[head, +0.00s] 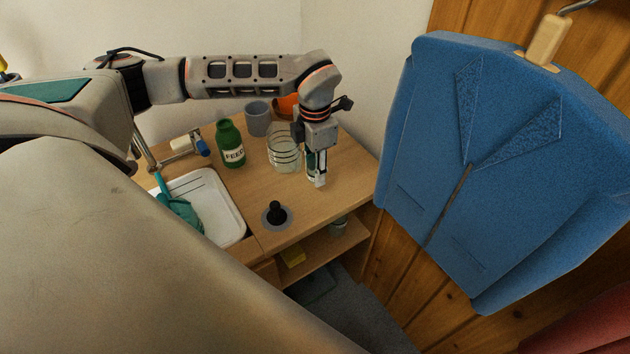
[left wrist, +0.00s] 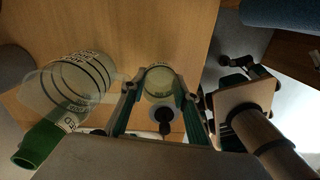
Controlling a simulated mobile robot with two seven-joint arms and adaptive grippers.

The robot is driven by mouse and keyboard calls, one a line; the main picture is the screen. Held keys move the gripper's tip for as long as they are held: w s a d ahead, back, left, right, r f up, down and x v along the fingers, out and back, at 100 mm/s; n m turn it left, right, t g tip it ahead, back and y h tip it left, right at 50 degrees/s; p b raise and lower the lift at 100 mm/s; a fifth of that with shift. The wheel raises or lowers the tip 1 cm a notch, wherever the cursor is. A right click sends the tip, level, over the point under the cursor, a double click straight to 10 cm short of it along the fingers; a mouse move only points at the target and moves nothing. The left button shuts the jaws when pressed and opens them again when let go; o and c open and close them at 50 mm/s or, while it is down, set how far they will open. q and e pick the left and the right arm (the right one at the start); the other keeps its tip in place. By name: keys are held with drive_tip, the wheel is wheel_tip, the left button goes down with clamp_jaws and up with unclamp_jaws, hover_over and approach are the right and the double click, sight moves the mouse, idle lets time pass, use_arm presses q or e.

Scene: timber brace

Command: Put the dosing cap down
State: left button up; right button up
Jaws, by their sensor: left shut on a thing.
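My left gripper (head: 317,180) points down over the wooden counter at the right of the glass jug. In the left wrist view its two fingers (left wrist: 158,100) are shut on a small clear, pale-green cup, the dosing cap (left wrist: 158,82). In the head view the cap is mostly hidden by the fingers. I cannot tell whether its base touches the counter. The green bottle marked FEED (head: 231,144) stands upright to the left; it also shows in the left wrist view (left wrist: 38,144).
The striped glass jug (head: 283,152) stands close beside my left gripper. A grey mug (head: 257,119) and an orange pot (head: 287,106) are behind. A black knob on a grey disc (head: 276,214) is nearer the front edge. A white sink (head: 215,205) is left.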

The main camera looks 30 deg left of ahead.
sight(315, 191)
use_arm(q)
drive_tip(key=shift+f, duration=2.35)
drive_tip(key=shift+f, duration=0.15)
drive_tip(key=o, duration=0.9)
wheel_tip(315, 191, up, 12)
drive_tip(key=shift+r, duration=0.2)
